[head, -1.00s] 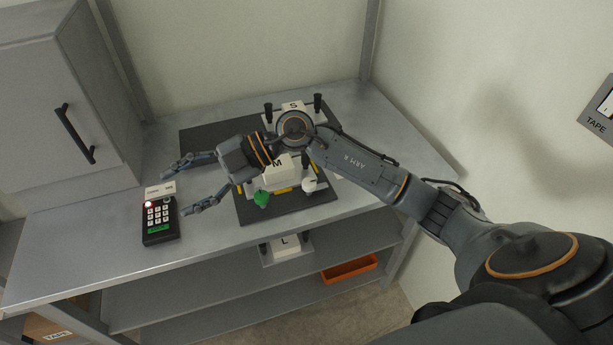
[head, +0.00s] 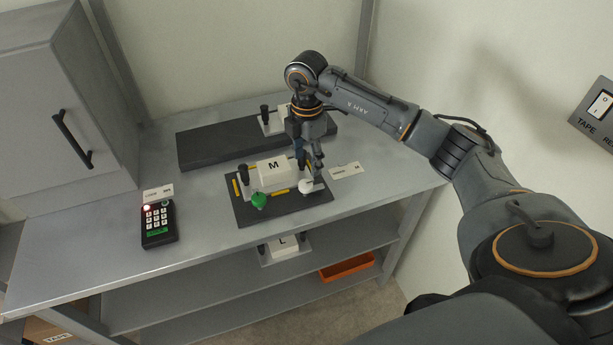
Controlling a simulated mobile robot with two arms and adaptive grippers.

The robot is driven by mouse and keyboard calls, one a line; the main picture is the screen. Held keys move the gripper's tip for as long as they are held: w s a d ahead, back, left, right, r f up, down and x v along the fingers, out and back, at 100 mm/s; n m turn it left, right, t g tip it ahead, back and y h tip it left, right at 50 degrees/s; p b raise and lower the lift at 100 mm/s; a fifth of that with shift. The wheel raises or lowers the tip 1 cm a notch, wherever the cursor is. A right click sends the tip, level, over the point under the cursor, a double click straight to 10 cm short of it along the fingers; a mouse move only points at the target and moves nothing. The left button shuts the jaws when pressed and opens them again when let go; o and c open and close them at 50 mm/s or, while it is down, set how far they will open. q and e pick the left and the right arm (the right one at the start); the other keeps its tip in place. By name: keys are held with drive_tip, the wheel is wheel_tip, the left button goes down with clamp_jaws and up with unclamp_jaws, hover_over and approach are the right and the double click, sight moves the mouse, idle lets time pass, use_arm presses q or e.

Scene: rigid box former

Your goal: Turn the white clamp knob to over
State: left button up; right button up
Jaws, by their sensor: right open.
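The white clamp knob (head: 306,186) sits at the front right corner of the block marked M (head: 273,172), on a dark base plate (head: 285,208). A green knob (head: 259,200) sits at the front left of the same block. My right gripper (head: 313,175) points down just above and behind the white knob, with its fingers apart. One finger appears very close to the knob; whether it touches cannot be told. The knob's exact turn position is too small to read. My left gripper is not in view.
A black keypad (head: 158,224) with a red light stands on the bench at left. A dark raised slab (head: 215,145) and another block (head: 271,120) lie behind. A small label card (head: 345,171) lies right of the plate. The bench front is clear.

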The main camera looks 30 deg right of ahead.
sight(307, 183)
wheel_tip(307, 183, down, 8)
drive_tip(key=shift+r+p, duration=0.1)
drive_tip(key=shift+p, duration=0.6)
drive_tip(key=shift+c, duration=0.4)
drive_tip(key=c, duration=1.1)
